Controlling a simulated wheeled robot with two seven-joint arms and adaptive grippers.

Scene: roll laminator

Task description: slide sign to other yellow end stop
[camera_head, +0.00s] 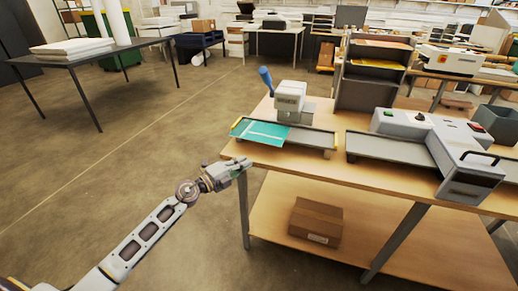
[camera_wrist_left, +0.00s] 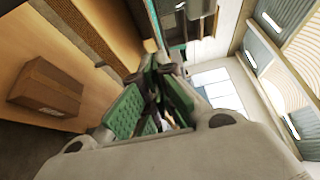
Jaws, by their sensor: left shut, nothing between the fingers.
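The sign (camera_head: 260,133) is a flat teal sheet with pale lines. It lies on the left part of a grey tray (camera_head: 310,138) in front of a small white machine (camera_head: 290,97) with a blue-handled lever. My right gripper is out of view.
The wooden table (camera_head: 290,160) carries a larger grey machine (camera_head: 440,145) to the right and a shelf unit (camera_head: 370,75) behind. A cardboard box (camera_head: 315,222) sits on the lower shelf. Open floor lies to the left of the table.

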